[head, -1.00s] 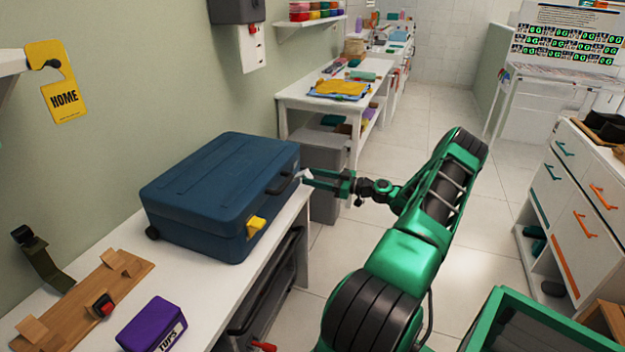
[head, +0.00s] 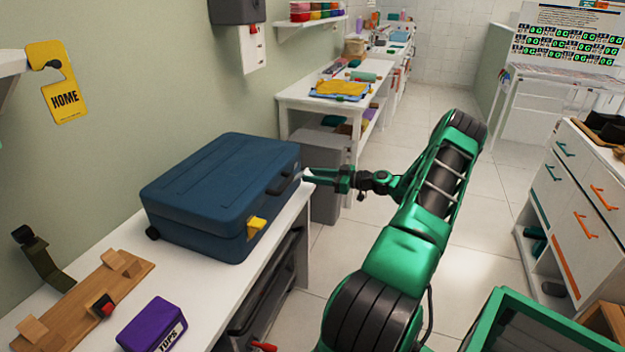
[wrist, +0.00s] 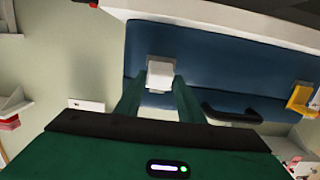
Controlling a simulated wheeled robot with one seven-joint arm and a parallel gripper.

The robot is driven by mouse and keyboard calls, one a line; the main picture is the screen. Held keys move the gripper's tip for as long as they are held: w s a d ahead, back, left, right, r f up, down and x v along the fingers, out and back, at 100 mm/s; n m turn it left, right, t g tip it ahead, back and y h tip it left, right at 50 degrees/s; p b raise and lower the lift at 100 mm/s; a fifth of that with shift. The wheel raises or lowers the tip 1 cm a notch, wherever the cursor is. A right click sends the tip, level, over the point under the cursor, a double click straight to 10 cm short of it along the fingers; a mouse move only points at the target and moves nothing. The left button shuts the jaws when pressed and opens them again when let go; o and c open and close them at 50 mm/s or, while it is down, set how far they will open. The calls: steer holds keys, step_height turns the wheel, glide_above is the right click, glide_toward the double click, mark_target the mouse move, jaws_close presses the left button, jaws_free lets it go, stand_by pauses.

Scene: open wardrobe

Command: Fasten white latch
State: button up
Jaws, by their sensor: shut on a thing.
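A closed dark blue case (head: 205,190) lies on the white table, its front facing my arm. In the wrist view, the case (wrist: 215,55) carries a white latch (wrist: 160,72) on its front. My gripper (wrist: 158,84) has its two green fingers on either side of this latch and is shut on it. In the head view my gripper (head: 308,177) is at the far end of the case front, and the latch is too small there to make out well. A yellow latch (head: 257,224) sits at the near end, with a dark handle (head: 281,182) between the two.
The white table (head: 195,290) also holds a purple box (head: 152,323) and a wooden board (head: 85,300) with blocks. A grey bin (head: 322,155) stands behind the case. Open floor lies right of the table.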

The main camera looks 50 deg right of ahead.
mark_target(306, 170)
steer(key=r+g, duration=0.1)
steer(key=w+g+h, duration=0.1)
steer(key=r+g, duration=0.1)
steer(key=g, duration=0.1)
steer(key=shift+w+a+r+h, duration=0.15)
steer(key=shift+a+r+h, duration=0.15)
steer(key=shift+a+r, duration=0.05)
steer(key=g, duration=0.1)
steer(key=w+r+g+h, duration=0.1)
steer(key=g, duration=0.1)
steer(key=shift+w+a+r, duration=0.25)
steer(key=shift+w+a, duration=0.05)
steer(key=shift+a, duration=0.05)
steer(key=shift+w+a+r+g+h, duration=0.2)
steer(key=shift+w+g+h, duration=0.25)
steer(key=shift+g, duration=0.45)
steer(key=o, duration=0.9)
steer(key=shift+s+d, duration=0.1)
